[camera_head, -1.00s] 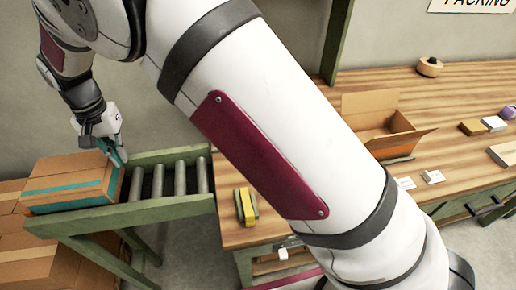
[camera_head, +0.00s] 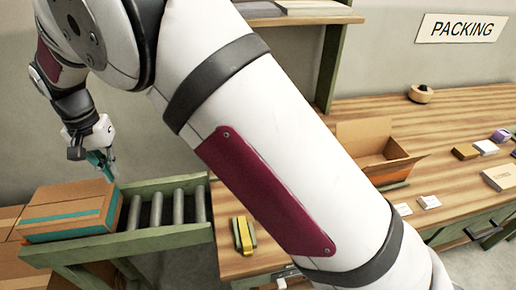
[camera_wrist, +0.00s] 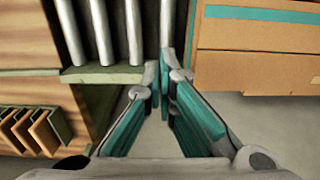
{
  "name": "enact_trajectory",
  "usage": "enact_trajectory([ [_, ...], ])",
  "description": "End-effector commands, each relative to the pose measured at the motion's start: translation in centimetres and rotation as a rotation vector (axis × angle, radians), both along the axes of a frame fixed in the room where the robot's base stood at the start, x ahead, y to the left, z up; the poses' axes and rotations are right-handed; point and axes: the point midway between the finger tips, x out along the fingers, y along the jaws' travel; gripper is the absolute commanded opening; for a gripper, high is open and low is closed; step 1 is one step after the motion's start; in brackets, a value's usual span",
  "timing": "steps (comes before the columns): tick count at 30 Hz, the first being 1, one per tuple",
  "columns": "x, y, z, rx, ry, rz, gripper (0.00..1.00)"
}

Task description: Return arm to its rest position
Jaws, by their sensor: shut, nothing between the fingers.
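In the wrist view the fingers (camera_wrist: 165,78) converge to a point over grey floor, between the box (camera_wrist: 255,65) on the right and the rollers on the left. My white arm crosses the middle of the head view and hides part of the bench.
The box sits at the end of a green roller conveyor (camera_head: 130,245). A wooden bench (camera_head: 450,120) to the right holds an open carton (camera_head: 378,150), a yellow-and-black item (camera_head: 244,235) and several small boxes. A shelf stands behind my arm.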

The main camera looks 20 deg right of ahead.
Motion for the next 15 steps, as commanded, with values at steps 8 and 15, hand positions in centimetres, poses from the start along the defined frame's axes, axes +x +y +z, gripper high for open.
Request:
enact_trajectory([
  [8, 0.6, -2.2, 2.3, 0.016, -0.016, -0.006, 0.00],
  [15, 0.5, -11.7, 10.1, 0.065, -0.081, -0.007, 0.00],
])
